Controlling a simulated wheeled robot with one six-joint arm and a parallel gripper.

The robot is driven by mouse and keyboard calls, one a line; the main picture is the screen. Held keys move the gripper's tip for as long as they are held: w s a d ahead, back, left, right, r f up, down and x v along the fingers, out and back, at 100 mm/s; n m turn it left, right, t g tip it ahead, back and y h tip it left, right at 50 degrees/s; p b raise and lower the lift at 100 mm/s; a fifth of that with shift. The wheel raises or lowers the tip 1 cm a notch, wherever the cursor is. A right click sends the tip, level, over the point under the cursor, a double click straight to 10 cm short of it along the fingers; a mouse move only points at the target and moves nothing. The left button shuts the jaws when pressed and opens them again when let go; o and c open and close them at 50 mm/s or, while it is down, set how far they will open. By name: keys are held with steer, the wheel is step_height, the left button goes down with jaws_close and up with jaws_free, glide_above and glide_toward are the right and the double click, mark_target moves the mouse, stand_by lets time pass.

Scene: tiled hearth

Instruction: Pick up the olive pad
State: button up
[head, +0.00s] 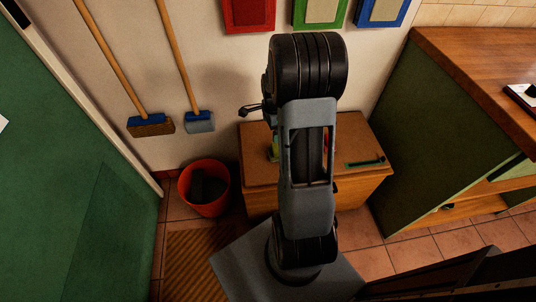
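I cannot clearly make out an olive pad. A small yellow-green item (274,151) is on the wooden chest (255,170), left of my arm and partly hidden by it, but its shape is unclear. Part of what seems to be my gripper (249,110) shows as a small dark form left of the top of my arm, above the chest's back left corner in the picture. My arm hides most of it, and its opening cannot be read. Nothing is seen held in it. My arm also covers the middle of the chest top.
A red bucket (214,207) with dark blocks stands left of the chest, near a striped mat (190,265). A dark green strip-like item (365,162) lies on the chest's right. A wooden counter (480,65) stands right, a green door (60,170) left.

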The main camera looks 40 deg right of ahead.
mark_target(275, 150)
steer(key=shift+m, duration=0.7)
steer(key=f+b, duration=0.1)
steer(key=f, duration=0.2)
steer(key=d+f, duration=0.1)
steer(key=f, duration=0.3)
steer(key=f+b, duration=0.1)
steer(key=f, duration=0.2)
steer(key=shift+w+d+f+b, duration=0.2)
steer(key=shift+w+f+b, duration=0.1)
steer(key=shift+w, duration=0.1)
steer(key=shift+s+d+f+b, duration=0.15)
steer(key=shift+f+b, duration=0.4)
steer(key=shift+f, duration=0.95)
steer(key=shift+w+d+f+b, duration=0.1)
steer(key=shift+f+b, duration=0.45)
steer(key=shift+f, duration=0.95)
steer(key=shift+c, duration=0.3)
steer(key=c, duration=0.8)
steer(key=shift+r, duration=0.15)
